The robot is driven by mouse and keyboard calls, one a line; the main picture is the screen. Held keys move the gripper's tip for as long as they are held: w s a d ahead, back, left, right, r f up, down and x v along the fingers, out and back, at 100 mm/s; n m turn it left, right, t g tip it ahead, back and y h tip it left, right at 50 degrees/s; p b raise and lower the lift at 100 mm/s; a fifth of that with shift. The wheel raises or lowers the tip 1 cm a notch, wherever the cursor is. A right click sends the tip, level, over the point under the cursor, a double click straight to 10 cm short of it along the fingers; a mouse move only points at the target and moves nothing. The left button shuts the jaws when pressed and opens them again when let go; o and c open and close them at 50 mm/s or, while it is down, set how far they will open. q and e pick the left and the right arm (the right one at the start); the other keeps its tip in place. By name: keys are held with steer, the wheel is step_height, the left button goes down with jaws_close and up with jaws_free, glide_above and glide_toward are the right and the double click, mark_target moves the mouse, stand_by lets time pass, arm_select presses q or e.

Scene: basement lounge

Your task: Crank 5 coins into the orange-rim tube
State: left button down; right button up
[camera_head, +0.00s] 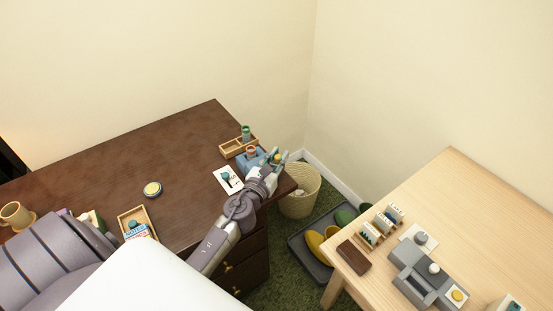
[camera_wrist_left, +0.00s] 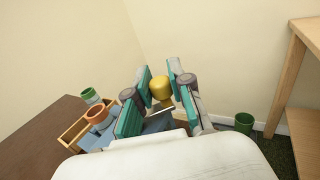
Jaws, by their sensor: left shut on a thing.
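In the head view, a blue coin device (camera_head: 246,164) sits at the right corner of the dark desk. The orange-rim tube (camera_head: 251,150) stands at it, and also shows in the left wrist view (camera_wrist_left: 98,114). A green-rim tube (camera_head: 246,131) stands behind in a wooden tray; the wrist view shows it too (camera_wrist_left: 91,96). My left gripper (camera_head: 278,157) is at the device's right side, shut on the yellow crank knob (camera_wrist_left: 160,88), which shows between its fingers. The coins inside the tubes cannot be made out. My right gripper is not in view.
The wooden tray (camera_head: 230,149) lies behind the device, and a white card (camera_head: 228,180) lies in front. A round yellow-topped tin (camera_head: 152,189) is left on the desk (camera_head: 190,150). A wicker basket (camera_head: 300,203) stands on the floor beside the desk. A pale table (camera_head: 480,205) is at right.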

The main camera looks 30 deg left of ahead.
mark_target(279, 155)
arm_select(q)
steer(key=n+y, duration=0.2)
steer(key=y, duration=0.1)
steer(key=shift+w+g, duration=0.3)
steer(key=shift+w, duration=0.05)
steer(key=n+y, duration=0.1)
steer(key=n+g+y+b, duration=0.1)
steer(key=w+y, duration=0.1)
steer(key=y, duration=0.1)
steer(key=shift+a+n+g, duration=0.4)
steer(key=n+g+y, duration=0.1)
steer(key=n+g+y+b, duration=0.1)
steer(key=y, duration=0.1)
steer(key=a+n+g+y+b, duration=0.1)
steer(key=shift+w, duration=0.35)
steer(key=shift+a+n+g+y+b, duration=0.3)
steer(key=shift+n+g+y+b, duration=0.1)
steer(key=shift+n+g+y, duration=0.45)
steer(key=c, duration=1)
jaws_free()
